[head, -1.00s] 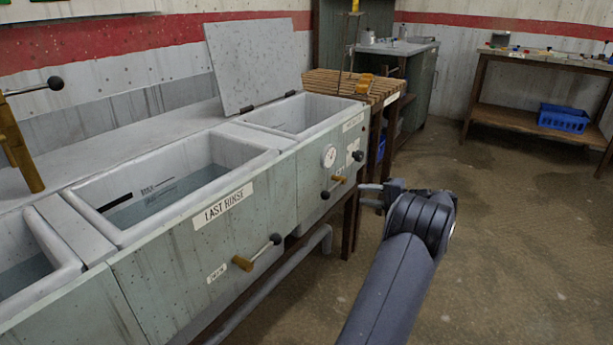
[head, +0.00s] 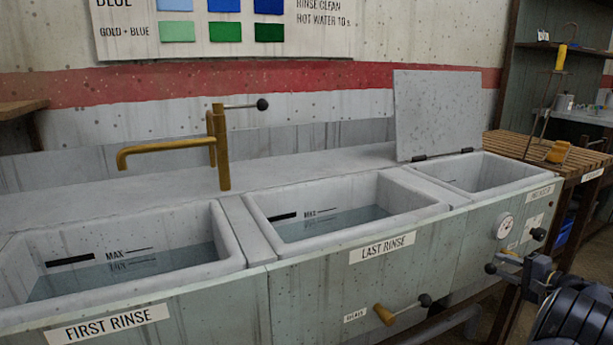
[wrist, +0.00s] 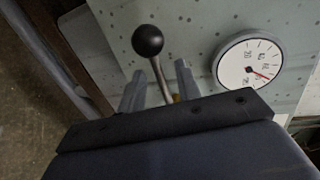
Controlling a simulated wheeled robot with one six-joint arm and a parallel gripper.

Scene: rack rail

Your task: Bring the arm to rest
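My gripper (head: 516,267) is at the right edge of the head view, in front of the right-hand end of the sink unit. In the wrist view my gripper (wrist: 159,80) has its two fingers apart. A lever with a black ball knob (wrist: 148,40) shows between them, its rod running down behind the palm. I cannot tell whether a finger touches the rod. In the head view a black knob (head: 490,268) shows just left of the fingers. My arm is partly cut off at the lower right.
A round dial gauge (wrist: 249,63) is close right of the lever; it also shows in the head view (head: 504,227). A brass tap (head: 222,150) stands behind the basins.

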